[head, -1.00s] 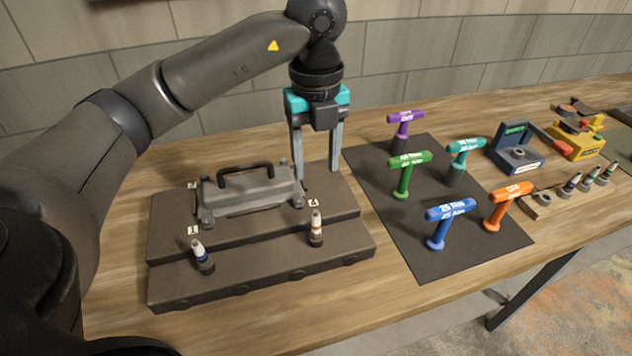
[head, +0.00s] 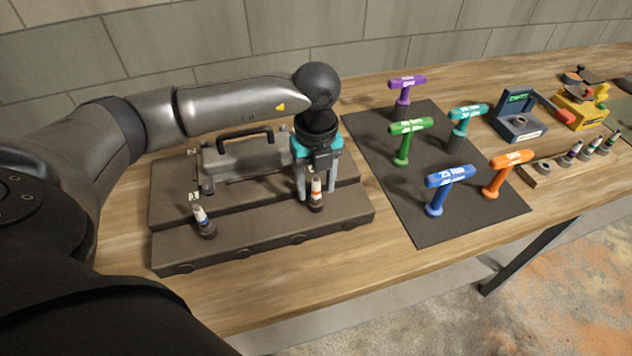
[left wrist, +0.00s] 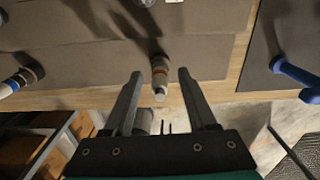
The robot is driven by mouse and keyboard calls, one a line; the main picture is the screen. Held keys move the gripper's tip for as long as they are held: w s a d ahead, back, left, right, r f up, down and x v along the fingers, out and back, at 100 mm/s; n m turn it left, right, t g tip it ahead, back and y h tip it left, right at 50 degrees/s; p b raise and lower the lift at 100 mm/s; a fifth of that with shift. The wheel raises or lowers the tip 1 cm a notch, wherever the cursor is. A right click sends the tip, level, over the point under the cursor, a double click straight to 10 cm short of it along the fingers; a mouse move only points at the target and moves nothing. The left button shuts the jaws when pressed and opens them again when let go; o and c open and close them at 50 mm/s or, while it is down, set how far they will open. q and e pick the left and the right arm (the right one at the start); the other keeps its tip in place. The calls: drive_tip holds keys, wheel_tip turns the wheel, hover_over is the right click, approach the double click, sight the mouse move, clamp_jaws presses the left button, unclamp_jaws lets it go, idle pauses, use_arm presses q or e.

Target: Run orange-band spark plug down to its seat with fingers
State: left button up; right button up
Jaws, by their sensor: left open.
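The orange-band spark plug (head: 316,193) stands upright at the front right of the dark engine block (head: 250,246), its white top and orange ring showing. In the left wrist view the orange-band plug (left wrist: 159,72) lies between the two fingers and apart from both. My left gripper (head: 315,192) is open and reaches down at this plug; the fingers stand to either side of it in the picture. Whether the plug touches its seat is hidden from me. My right gripper is not in view.
A blue-band plug (head: 202,221) stands at the block's front left. A grey cover with a black handle (head: 245,138) lies behind. To the right, a dark mat (head: 430,220) holds several coloured T-handle tools, including a blue one (head: 446,182). A plug rack (head: 545,172) stands farther right.

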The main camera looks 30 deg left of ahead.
use_arm(q)
drive_tip(key=shift+c, duration=0.3)
clamp_jaws()
idle(0.3)
drive_tip(key=m+b, duration=0.1)
drive_tip(key=m, duration=0.2)
drive_tip(key=shift+f, duration=0.1)
drive_tip(key=m+b, duration=0.2)
drive_tip(key=m, duration=0.2)
drive_tip(key=shift+m, duration=0.4)
drive_tip(key=m+b, duration=0.2)
drive_tip(key=m, duration=0.3)
drive_tip(key=shift+m, duration=0.3)
drive_tip(key=m+b, duration=0.1)
drive_tip(key=m, duration=0.2)
drive_tip(key=shift+m+b, duration=0.3)
drive_tip(key=shift+m, duration=0.1)
